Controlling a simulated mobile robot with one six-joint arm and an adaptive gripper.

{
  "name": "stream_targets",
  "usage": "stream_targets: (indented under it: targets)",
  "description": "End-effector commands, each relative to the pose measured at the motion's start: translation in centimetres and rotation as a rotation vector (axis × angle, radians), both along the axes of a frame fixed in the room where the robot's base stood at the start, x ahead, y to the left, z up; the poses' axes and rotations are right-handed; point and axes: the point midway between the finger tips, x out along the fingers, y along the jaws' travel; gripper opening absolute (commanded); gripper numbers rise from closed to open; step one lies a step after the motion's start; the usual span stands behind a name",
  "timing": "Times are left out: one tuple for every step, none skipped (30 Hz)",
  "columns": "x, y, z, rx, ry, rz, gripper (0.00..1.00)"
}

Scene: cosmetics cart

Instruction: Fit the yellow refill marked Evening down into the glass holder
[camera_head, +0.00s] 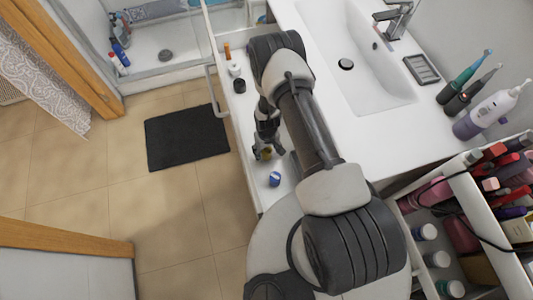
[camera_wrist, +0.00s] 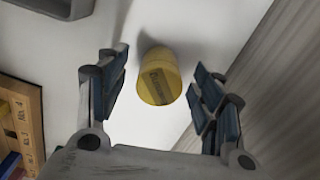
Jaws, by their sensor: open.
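The yellow refill (camera_wrist: 157,80) is a short cylinder with a darker label, its print too blurred to read, over a white surface in the wrist view. It also shows as a small yellow spot (camera_head: 266,154) below my gripper in the head view. My gripper (camera_wrist: 160,70) is open, with one finger to each side of the refill and gaps showing on both sides. In the head view my gripper (camera_head: 268,146) is over the white drawer. I cannot make out the glass holder for certain in either view.
A blue-and-white jar (camera_head: 274,179) stands near the drawer's front end. A black jar (camera_head: 239,86) and an orange-topped item (camera_head: 227,52) stand farther back. A wooden box (camera_wrist: 22,112) with coloured contents lies left in the wrist view, below a grey-rimmed container (camera_wrist: 82,9).

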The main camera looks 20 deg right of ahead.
Motion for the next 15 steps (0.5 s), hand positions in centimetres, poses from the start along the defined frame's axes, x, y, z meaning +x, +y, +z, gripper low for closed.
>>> stream_targets:
  targets:
    - [0.05, 0.01, 0.11, 0.0, -0.001, 0.0, 0.61]
    - [0.05, 0.02, 0.13, 0.0, -0.001, 0.0, 0.61]
    - [0.04, 0.02, 0.14, 0.0, -0.001, 0.0, 0.61]
    - [0.04, 0.02, 0.14, 0.0, -0.001, 0.0, 0.6]
    - [0.03, 0.01, 0.14, 0.0, -0.001, 0.0, 0.58]
    - [0.03, 0.01, 0.15, 0.0, 0.0, 0.0, 0.55]
    - [0.03, 0.01, 0.15, 0.0, 0.0, 0.0, 0.53]
    - [0.02, 0.01, 0.15, 0.0, 0.0, 0.0, 0.51]
    - [0.03, 0.01, 0.15, 0.0, 0.0, 0.0, 0.48]
    - [0.03, 0.01, 0.15, 0.0, 0.0, 0.0, 0.46]
    - [0.02, 0.01, 0.15, 0.0, 0.0, 0.0, 0.44]
    - [0.02, 0.01, 0.15, 0.0, 0.0, 0.0, 0.42]
    - [0.02, 0.01, 0.16, 0.0, 0.0, 0.0, 0.4]
    - [0.02, 0.01, 0.15, 0.0, 0.0, 0.0, 0.38]
    - [0.02, 0.01, 0.16, 0.0, 0.0, 0.0, 0.35]
